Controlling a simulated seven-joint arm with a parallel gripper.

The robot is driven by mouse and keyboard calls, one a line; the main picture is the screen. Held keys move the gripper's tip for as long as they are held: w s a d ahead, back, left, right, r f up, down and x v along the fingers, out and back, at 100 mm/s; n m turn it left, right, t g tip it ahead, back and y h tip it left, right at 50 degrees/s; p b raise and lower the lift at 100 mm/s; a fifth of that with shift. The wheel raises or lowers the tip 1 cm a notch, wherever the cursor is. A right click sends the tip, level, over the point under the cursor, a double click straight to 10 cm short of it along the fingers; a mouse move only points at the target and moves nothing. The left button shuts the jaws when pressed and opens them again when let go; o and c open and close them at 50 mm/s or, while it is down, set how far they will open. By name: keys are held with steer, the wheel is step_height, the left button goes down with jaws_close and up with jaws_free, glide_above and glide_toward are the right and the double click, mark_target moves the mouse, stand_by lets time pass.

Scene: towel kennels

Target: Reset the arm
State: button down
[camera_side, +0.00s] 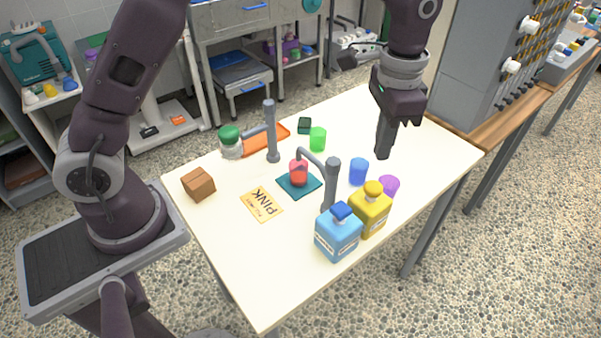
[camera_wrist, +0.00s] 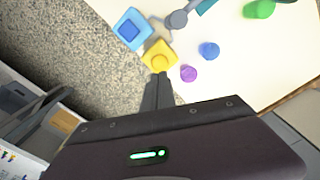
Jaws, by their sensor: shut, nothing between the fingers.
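My gripper (camera_side: 384,152) hangs above the right part of the white table, pointing down, with its fingers together and nothing between them. In the wrist view its fingers (camera_wrist: 157,90) show as a dark closed pair near the yellow bottle. It is apart from the objects on the table. The white table (camera_side: 285,290) carries several small things, and its right end near the gripper is bare.
A blue bottle (camera_side: 338,236), yellow bottle (camera_side: 370,212), blue cup (camera_side: 358,171) and purple cup (camera_side: 389,186) stand near the front edge. Two grey posts (camera_side: 272,135) rise from the table. A red object (camera_side: 298,172) sits on a teal cloth. A brown box (camera_side: 198,185) stands left.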

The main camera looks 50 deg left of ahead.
steer(key=s+a+r+n+t, duration=0.2)
steer(key=s+a+r, duration=0.2)
steer(key=s+r, duration=0.3)
steer(key=s+a+r+n+t, duration=0.1)
steer(key=s+a+r, duration=0.4)
steer(key=s+r, duration=0.15)
steer(key=s+a+f+n+t, duration=0.2)
steer(key=s+n, duration=0.1)
steer(key=s, duration=1)
steer(key=shift+s+a+t, duration=0.15)
steer(key=shift+a+t, duration=0.15)
steer(key=shift+a, duration=0.1)
steer(key=shift+r, duration=0.1)
